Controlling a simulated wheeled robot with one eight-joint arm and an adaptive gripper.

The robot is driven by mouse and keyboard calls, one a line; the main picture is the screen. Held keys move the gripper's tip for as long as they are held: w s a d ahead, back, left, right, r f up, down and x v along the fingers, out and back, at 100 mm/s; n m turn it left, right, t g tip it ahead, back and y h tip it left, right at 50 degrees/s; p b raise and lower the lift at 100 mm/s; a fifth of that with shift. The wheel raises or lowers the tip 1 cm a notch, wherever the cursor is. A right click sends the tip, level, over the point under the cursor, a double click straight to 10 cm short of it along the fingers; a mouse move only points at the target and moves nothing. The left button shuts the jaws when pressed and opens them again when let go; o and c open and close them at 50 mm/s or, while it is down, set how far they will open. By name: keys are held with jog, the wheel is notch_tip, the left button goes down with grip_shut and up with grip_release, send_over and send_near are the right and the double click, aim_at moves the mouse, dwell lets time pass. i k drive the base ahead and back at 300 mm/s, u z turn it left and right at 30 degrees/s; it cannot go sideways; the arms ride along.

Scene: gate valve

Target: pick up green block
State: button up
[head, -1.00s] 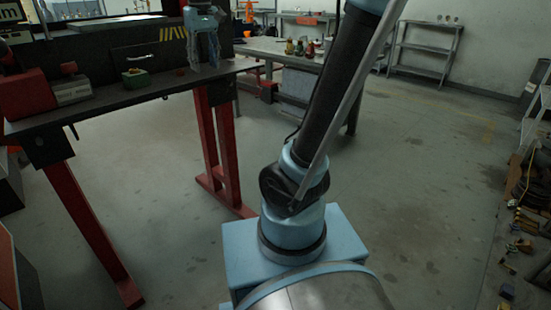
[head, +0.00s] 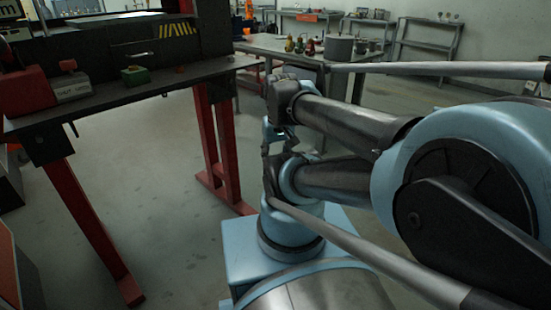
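The green block (head: 136,76) sits on the dark top of the red-legged workbench (head: 100,105) at the upper left, with a small yellowish piece on its top. My arm is folded across the right half of the head view. My gripper (head: 267,152) appears to hang in front of the arm's base column, to the right of the workbench and well away from the green block. It is small, dark and partly merged with the arm links behind it, so its finger opening is unclear.
A red vise-like tool (head: 40,92) stands left of the block. A small reddish item (head: 180,69) lies to its right. A grey table (head: 290,47) with bottles and a pot stands behind. Open floor lies between the bench legs.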

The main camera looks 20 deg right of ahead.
aim_at(141, 77)
jog(key=z, duration=1.55)
jog(key=k, duration=0.9)
jog(key=u, duration=0.95)
